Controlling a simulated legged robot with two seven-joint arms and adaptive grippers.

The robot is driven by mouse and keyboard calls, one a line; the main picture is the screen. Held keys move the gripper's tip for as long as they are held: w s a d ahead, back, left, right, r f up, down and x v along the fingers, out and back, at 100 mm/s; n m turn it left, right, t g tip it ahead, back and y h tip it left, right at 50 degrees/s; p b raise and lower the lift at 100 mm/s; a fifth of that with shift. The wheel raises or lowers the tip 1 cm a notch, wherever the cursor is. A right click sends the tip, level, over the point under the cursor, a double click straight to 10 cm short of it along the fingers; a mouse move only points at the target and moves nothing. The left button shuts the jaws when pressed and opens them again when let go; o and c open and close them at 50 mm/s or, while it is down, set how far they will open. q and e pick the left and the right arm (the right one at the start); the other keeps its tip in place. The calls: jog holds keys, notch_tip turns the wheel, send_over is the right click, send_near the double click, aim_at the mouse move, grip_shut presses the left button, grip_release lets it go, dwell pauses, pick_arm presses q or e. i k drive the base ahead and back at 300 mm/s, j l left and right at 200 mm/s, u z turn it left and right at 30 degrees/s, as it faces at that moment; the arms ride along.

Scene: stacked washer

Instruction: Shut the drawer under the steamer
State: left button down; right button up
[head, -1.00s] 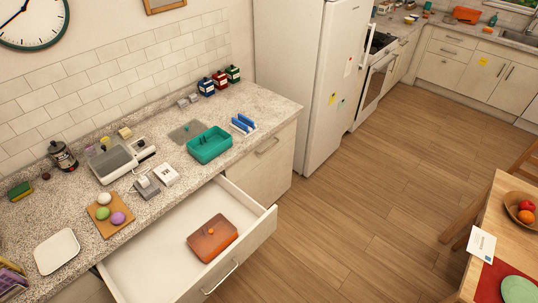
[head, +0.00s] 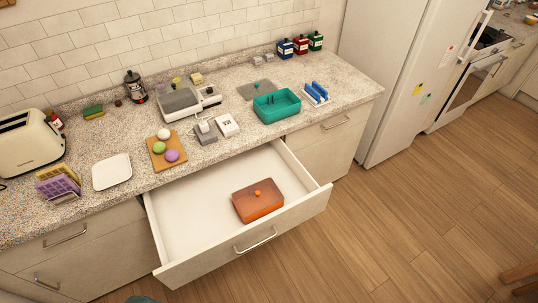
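The drawer (head: 185,220) under the counter stands pulled far out, its white inside showing. Its front panel (head: 290,235) carries a metal bar handle (head: 256,240). An orange-brown lidded box (head: 258,203) with a small orange knob lies inside, toward the front right. A grey and white appliance (head: 186,101), which may be the steamer, stands on the counter behind the open drawer. Neither of my grippers shows in the head view. A small teal shape at the bottom edge is too cut off to identify.
The counter holds a toaster (head: 30,145), a white plate (head: 112,171), a board (head: 164,150) with several coloured balls, and a teal tray (head: 277,107). A fridge (head: 395,75) stands at the right. The wooden floor (head: 400,220) right of the drawer is clear.

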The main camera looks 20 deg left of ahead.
aim_at(197, 228)
jog(key=u, duration=1.15)
